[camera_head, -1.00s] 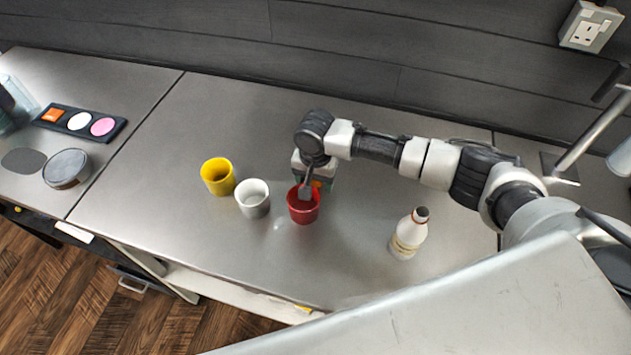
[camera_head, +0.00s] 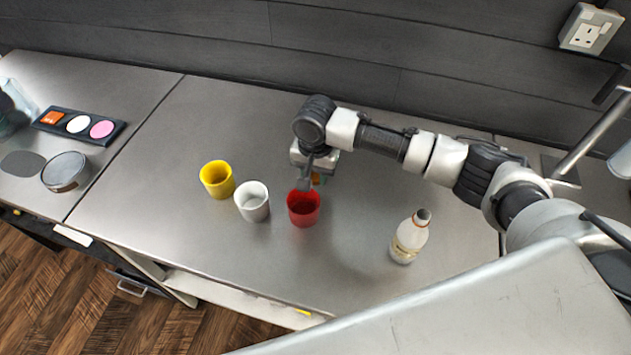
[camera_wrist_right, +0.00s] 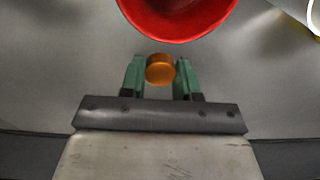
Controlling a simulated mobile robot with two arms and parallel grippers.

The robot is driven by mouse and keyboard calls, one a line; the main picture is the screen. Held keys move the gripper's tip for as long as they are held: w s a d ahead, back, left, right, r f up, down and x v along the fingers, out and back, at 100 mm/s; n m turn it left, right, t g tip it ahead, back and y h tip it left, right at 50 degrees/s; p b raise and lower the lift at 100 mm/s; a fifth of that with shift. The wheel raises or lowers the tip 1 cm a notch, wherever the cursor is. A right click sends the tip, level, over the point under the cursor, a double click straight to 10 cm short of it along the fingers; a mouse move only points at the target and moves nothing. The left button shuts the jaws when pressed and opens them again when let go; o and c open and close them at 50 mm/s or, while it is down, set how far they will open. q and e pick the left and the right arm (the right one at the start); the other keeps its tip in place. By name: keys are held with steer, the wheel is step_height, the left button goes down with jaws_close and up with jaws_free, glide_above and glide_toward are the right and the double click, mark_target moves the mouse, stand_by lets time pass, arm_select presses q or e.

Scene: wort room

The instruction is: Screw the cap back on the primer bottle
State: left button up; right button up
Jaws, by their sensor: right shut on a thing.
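The bottle (camera_head: 409,239) is white with a pale label and a dark top. It stands upright on the steel counter, right of the cups, with no cap visible on it. My right gripper (camera_head: 317,179) is behind the red cup, well to the left of the bottle. In the right wrist view, its green fingers (camera_wrist_right: 160,73) are shut on a small round orange-copper cap (camera_wrist_right: 160,68). The red cup (camera_wrist_right: 180,22) shows just beyond the fingertips there. My left gripper is not in view.
A yellow cup (camera_head: 217,179), a white cup (camera_head: 253,201) and the red cup (camera_head: 303,208) stand in a row. A palette (camera_head: 79,124) and a round tin (camera_head: 65,171) are at the left. The counter (camera_head: 345,262) is clear between the red cup and the bottle.

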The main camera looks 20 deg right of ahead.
mark_target(316, 176)
step_height(316, 176, up, 6)
steer(key=shift+r+b, duration=0.1)
steer(key=shift+b, duration=0.25)
steer(key=shift+s, duration=0.1)
steer(key=shift+s+d+r+n, duration=0.1)
steer(key=shift+s+d+n, duration=0.15)
steer(key=shift+s+n, duration=0.05)
steer(key=s+d+r+n, duration=0.1)
steer(key=s+n, duration=0.2)
steer(key=s, duration=0.3)
steer(key=s+d+r+n+b, duration=0.1)
steer(key=s+d+n, duration=0.1)
steer(key=s, duration=0.5)
steer(key=shift+d+n, duration=0.3)
steer(key=shift+n, duration=0.4)
steer(key=shift+r, duration=0.1)
